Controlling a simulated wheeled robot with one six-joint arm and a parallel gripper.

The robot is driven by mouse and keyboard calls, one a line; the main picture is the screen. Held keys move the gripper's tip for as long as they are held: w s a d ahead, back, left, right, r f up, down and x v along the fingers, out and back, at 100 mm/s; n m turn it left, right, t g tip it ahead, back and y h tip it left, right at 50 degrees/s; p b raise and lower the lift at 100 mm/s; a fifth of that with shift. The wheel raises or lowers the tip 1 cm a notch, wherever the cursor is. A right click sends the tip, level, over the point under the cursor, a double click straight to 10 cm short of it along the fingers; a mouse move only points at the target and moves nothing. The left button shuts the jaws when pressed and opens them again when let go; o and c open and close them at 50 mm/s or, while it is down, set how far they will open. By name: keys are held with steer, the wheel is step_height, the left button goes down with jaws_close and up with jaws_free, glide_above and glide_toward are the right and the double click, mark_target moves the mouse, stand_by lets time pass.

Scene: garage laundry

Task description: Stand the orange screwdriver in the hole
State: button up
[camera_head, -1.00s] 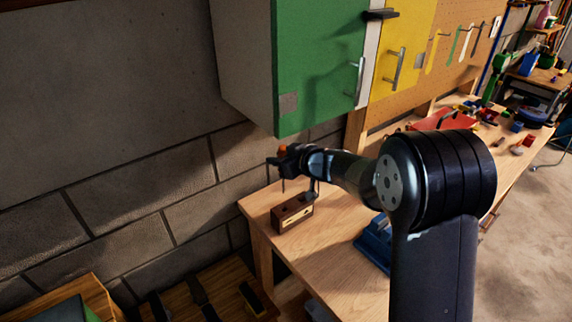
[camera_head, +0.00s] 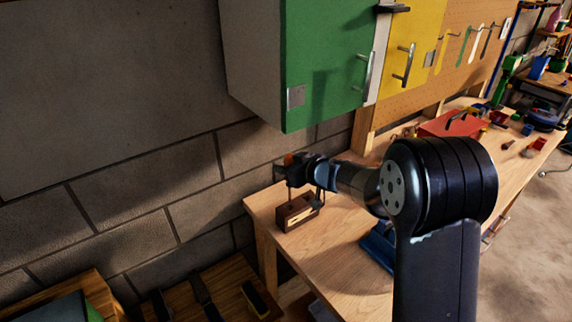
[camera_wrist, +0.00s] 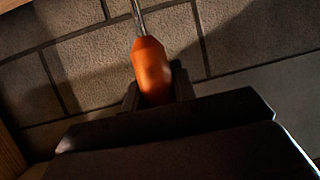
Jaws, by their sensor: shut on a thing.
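The orange screwdriver (camera_wrist: 152,70) is in my gripper, its orange handle between the fingers and its metal shaft running out to the top edge of the wrist view. In the head view its orange handle (camera_head: 288,159) shows as a small spot at the gripper's far end. My gripper (camera_head: 291,174) is shut on the handle, close above a small dark brown wooden block (camera_head: 296,212) with a pale front panel. The block stands near the bench's left end. The hole cannot be made out, and I cannot tell whether the shaft tip is in the block.
The wooden workbench (camera_head: 325,250) has bare room in front of the block. A blue object (camera_head: 378,246) lies to the right, partly behind my arm. A green cabinet (camera_head: 325,60) hangs above, and a block wall stands behind. A red box (camera_head: 455,122) sits farther along.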

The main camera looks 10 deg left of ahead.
mark_target(290, 195)
steer(key=shift+f+b, duration=1.85)
steer(key=shift+f, duration=1.7)
steer(key=shift+f+b, duration=0.95)
steer(key=shift+f, duration=0.85)
steer(key=o, duration=1.1)
